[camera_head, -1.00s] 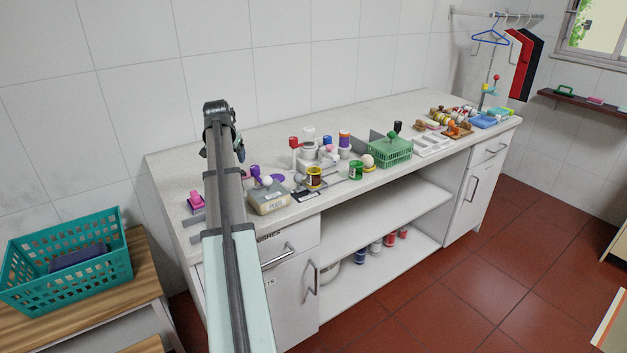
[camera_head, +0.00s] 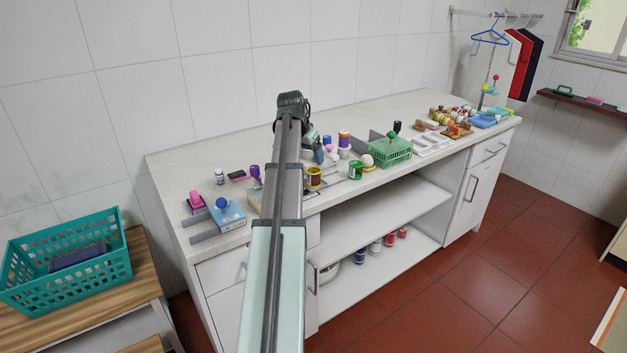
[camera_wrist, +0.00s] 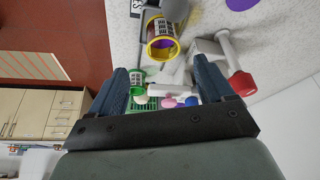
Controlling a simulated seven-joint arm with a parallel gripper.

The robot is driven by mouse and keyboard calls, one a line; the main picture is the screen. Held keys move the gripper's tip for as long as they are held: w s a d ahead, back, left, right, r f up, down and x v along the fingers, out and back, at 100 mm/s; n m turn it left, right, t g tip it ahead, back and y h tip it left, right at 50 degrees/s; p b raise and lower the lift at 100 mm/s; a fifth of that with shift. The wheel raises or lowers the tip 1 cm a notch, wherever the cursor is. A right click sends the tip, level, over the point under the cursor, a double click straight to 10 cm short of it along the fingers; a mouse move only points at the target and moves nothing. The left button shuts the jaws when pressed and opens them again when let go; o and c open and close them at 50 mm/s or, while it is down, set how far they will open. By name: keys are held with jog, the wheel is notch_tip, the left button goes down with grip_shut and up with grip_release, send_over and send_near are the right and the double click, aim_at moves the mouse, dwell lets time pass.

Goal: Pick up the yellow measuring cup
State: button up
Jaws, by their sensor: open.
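A yellow cup-like container (camera_head: 314,177) with a label stands near the front edge of the counter, just right of my arm. It also shows in the wrist view, at the top centre, as a yellow-rimmed round opening (camera_wrist: 163,47) with something dark red or purple inside. My gripper (camera_wrist: 162,77) is open, and nothing is held between its two blue-grey fingers. In the head view my gripper (camera_head: 318,150) is over the counter, behind the yellow container and apart from it. My arm hides part of the counter there.
A green container (camera_head: 355,170) stands right of the yellow one, with a green basket (camera_head: 390,151) beyond. A red-ended white item (camera_wrist: 240,84) is close to the right finger in the wrist view. A blue box (camera_head: 228,216) and pink item (camera_head: 194,203) are at left. The counter's back strip is clear.

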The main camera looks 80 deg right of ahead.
aim_at(313, 171)
jog(key=shift+d+x, duration=0.15)
jog(key=shift+x, duration=2.25)
jog(key=shift+d+x, duration=0.1)
jog(key=shift+x, duration=2.3)
jog(key=shift+w, duration=0.1)
jog(key=c, duration=1)
jog(key=shift+r, duration=0.15)
